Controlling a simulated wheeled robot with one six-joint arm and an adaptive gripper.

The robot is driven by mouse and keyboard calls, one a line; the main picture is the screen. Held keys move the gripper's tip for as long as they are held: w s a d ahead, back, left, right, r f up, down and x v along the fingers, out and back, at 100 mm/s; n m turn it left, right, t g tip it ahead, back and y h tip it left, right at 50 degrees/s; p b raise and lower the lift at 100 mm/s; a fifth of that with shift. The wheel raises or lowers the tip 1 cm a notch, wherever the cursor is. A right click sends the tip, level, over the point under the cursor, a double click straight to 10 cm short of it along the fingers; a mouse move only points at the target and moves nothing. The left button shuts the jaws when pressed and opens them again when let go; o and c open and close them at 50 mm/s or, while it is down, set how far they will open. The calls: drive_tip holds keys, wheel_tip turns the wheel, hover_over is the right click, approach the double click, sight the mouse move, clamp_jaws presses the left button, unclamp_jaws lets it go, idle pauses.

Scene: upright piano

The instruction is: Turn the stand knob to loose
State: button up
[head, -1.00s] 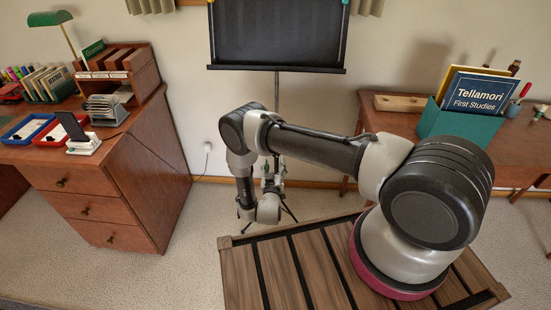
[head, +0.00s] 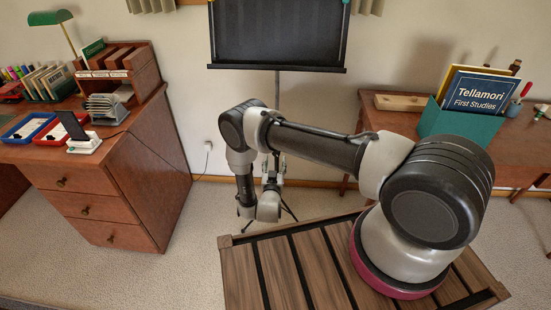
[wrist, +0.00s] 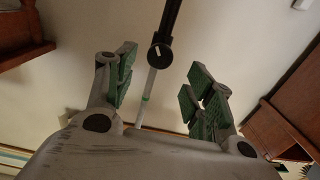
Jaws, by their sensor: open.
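The stand is a black music desk (head: 278,36) on a thin pole (head: 277,92) against the wall. In the wrist view its pole runs from a dark upper tube to a thin pale lower tube (wrist: 150,85) with a green band. The stand knob (wrist: 160,56) is round and black with a short white mark, at the lower end of the dark tube. My gripper (wrist: 162,80) is open, its green-padded fingers to either side of the knob in the picture. No contact shows. In the head view my gripper (head: 272,182) is low by the stand and the knob is hidden.
A wooden desk (head: 120,180) with trays and a lamp stands on the left. On the right, a table (head: 385,122) holds a teal box (head: 465,125) of books. A slatted wooden bench (head: 240,280) is in front. Carpet is clear between the desk and bench.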

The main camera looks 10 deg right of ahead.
drive_tip(key=x, duration=0.7)
drive_tip(key=c, duration=1)
drive_tip(key=shift+n, duration=1.6)
drive_tip(key=o, duration=1)
drive_tip(key=v, duration=1.2)
